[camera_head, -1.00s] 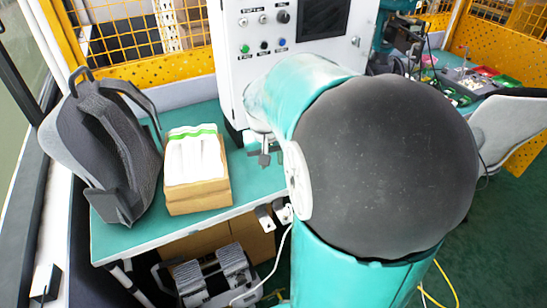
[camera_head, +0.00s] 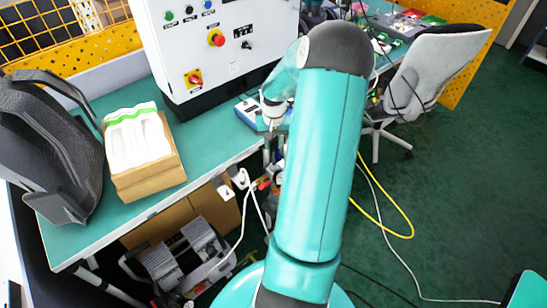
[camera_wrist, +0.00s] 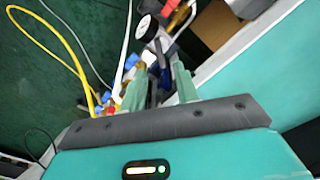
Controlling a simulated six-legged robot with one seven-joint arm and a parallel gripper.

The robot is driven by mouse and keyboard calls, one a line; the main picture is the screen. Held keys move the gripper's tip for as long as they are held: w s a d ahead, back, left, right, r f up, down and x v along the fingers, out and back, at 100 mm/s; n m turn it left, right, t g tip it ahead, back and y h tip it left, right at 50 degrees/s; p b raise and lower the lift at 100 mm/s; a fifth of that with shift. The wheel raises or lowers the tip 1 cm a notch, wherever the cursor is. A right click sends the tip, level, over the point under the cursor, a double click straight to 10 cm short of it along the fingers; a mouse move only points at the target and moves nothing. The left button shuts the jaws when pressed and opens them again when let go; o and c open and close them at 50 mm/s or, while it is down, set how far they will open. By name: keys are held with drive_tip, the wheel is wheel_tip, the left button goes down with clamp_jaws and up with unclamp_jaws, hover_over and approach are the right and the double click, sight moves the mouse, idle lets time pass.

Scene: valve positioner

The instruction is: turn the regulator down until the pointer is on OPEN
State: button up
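My gripper (camera_wrist: 160,78) points down past the table's front edge. Its two pale green fingers stand apart in the wrist view, with dark parts behind the gap; I see nothing clamped. In the head view my gripper (camera_head: 273,150) is at the table edge, partly behind my arm. A small round white-faced gauge (camera_wrist: 147,27) shows beyond the fingertips, among blurred blue, yellow and red fittings (camera_wrist: 112,88). Which part is the regulator I cannot tell. The pointer and any OPEN mark are unreadable.
A white control cabinet (camera_head: 215,45) with a red knob stands on the green table (camera_head: 72,232). A box of white packets (camera_head: 145,175) and a grey backpack (camera_head: 45,145) are left. A yellow hose (camera_head: 398,232) lies on the floor. An office chair (camera_head: 430,70) stands right.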

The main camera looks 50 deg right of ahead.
sight(274, 161)
wheel_tip(274, 161, down, 8)
drive_tip(key=shift+r, duration=0.1)
clamp_jaws()
